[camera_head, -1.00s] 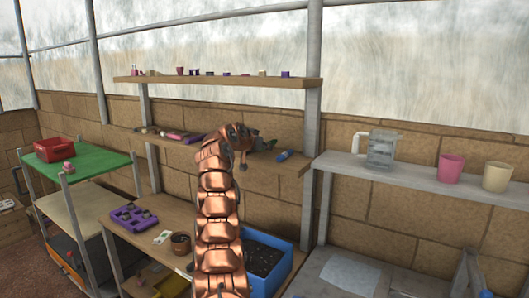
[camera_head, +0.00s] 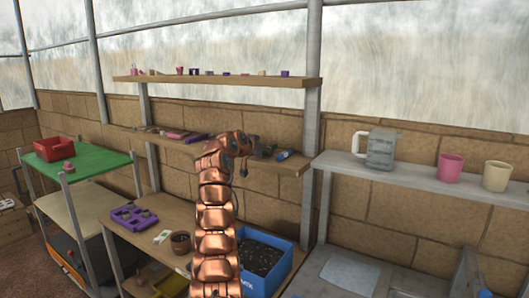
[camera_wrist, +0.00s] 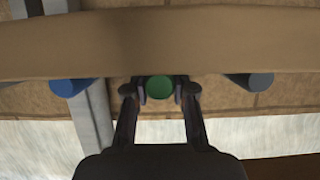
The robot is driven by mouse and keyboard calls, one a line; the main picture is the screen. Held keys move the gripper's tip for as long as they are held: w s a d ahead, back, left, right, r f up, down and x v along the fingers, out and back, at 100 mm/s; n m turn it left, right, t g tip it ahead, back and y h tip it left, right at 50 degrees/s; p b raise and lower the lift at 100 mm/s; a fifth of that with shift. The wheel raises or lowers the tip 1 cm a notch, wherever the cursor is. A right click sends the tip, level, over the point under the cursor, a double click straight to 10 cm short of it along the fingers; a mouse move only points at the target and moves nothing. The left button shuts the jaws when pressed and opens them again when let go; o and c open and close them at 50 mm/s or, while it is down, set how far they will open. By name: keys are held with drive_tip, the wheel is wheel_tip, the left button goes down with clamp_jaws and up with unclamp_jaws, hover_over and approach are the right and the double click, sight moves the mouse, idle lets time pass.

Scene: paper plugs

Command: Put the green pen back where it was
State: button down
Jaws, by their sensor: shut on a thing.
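The green pen (camera_wrist: 160,87) shows end-on as a round green face in the wrist view. My gripper (camera_wrist: 161,92) is shut on it, with one finger on each side. The pen is at the edge of the middle wall shelf (camera_wrist: 160,40); I cannot tell whether it rests on the shelf. In the head view my gripper (camera_head: 252,147) is at the right part of that shelf, and the arm mostly hides the pen.
A blue cylinder (camera_wrist: 70,87) and a dark grey cylinder (camera_wrist: 250,81) lie on either side of the pen, apart from my fingers. The blue one also shows in the head view (camera_head: 283,155). An upper shelf (camera_head: 215,81) with small items runs above. A metal post (camera_head: 312,130) stands right.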

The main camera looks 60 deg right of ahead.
drive_tip(key=shift+f, duration=0.3)
